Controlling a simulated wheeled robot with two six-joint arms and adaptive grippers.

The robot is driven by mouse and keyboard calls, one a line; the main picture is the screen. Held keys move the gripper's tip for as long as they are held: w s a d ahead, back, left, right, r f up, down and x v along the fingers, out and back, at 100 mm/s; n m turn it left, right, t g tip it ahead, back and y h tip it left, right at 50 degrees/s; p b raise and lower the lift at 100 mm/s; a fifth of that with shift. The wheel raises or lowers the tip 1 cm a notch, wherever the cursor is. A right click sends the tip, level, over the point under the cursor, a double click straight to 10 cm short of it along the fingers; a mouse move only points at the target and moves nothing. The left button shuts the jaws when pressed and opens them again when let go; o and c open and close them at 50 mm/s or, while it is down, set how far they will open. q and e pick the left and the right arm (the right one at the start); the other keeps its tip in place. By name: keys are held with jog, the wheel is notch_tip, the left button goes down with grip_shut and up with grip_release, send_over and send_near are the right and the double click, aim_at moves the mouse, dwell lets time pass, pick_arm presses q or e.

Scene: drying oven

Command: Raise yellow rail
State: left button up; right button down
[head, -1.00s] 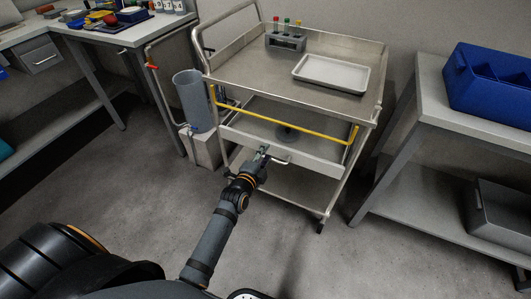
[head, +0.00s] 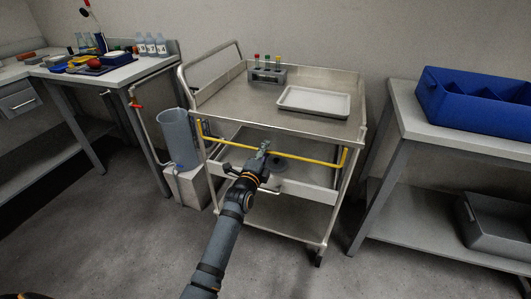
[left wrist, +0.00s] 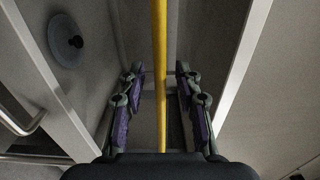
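The yellow rail (head: 305,158) runs across the front of the steel trolley, below its top, with a bent-up end at each side. My left gripper (head: 264,148) is at the rail, left of its middle. In the left wrist view the rail (left wrist: 160,60) runs lengthwise between the two fingers of the open left gripper (left wrist: 160,95), with a gap on both sides. My right gripper is not in view.
The trolley's top (head: 225,110) bears a white tray (head: 314,101) and a tube rack (head: 267,75). Below the rail is a drawer with a handle (head: 262,188). A grey cylinder (head: 178,138) stands left, and a bench with a blue bin (head: 470,105) stands right.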

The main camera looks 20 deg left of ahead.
pick_arm(q)
jog(key=shift+w, duration=0.15)
grip_shut()
dwell(0.4)
